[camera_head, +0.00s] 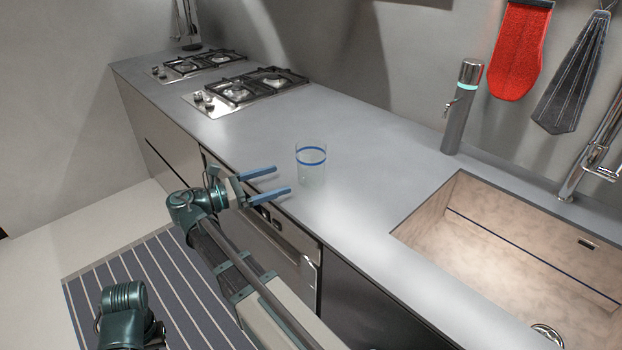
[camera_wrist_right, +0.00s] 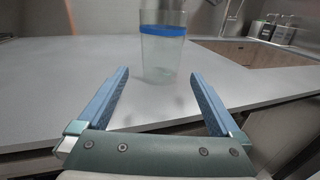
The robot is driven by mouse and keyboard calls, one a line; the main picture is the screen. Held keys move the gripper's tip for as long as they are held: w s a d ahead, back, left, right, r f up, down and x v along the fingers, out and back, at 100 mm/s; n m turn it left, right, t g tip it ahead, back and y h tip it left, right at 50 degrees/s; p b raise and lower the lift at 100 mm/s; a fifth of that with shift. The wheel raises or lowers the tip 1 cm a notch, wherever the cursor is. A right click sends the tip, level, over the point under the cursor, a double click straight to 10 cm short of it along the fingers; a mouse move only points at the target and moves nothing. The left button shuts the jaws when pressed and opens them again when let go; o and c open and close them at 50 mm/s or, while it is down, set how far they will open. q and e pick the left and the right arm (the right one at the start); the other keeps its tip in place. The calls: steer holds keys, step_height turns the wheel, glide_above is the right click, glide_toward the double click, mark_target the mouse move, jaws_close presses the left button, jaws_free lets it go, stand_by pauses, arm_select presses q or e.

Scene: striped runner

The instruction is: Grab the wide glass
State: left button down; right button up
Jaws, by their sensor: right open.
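The wide glass (camera_head: 311,166) is clear with a blue band near its rim. It stands upright on the grey counter, close to the front edge. In the right wrist view the glass (camera_wrist_right: 160,50) is straight ahead, beyond the fingertips. My right gripper (camera_head: 282,179) is open and empty, its two blue fingers pointing at the glass from the left in the head view. The right wrist view shows its fingers (camera_wrist_right: 161,75) spread wide, with the glass between their lines but apart from them. My left gripper is not visible in the head view; only a green arm part shows at lower left.
The grey counter (camera_head: 370,150) is clear around the glass. Gas burners (camera_head: 243,90) are at the far left. A sink (camera_head: 500,250) is at the right, with a cylindrical dispenser (camera_head: 461,110) behind it. A red mitt (camera_head: 519,50) hangs on the wall. The striped runner (camera_head: 150,275) lies on the floor.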

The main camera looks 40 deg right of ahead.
mark_target(304, 172)
steer(key=d, duration=0.2)
steer(key=s+d, duration=0.1)
steer(key=d, duration=0.5)
steer(key=shift+s+d, duration=0.25)
steer(key=shift+s, duration=0.1)
steer(key=shift+d, duration=0.1)
steer(key=d, duration=0.2)
steer(key=s+d, duration=0.1)
steer(key=d, duration=0.2)
steer(key=shift+s+f, duration=0.1)
steer(key=shift+f, duration=0.05)
steer(key=shift+a, duration=0.1)
steer(key=c, duration=1.3)
steer(key=shift+o, duration=0.2)
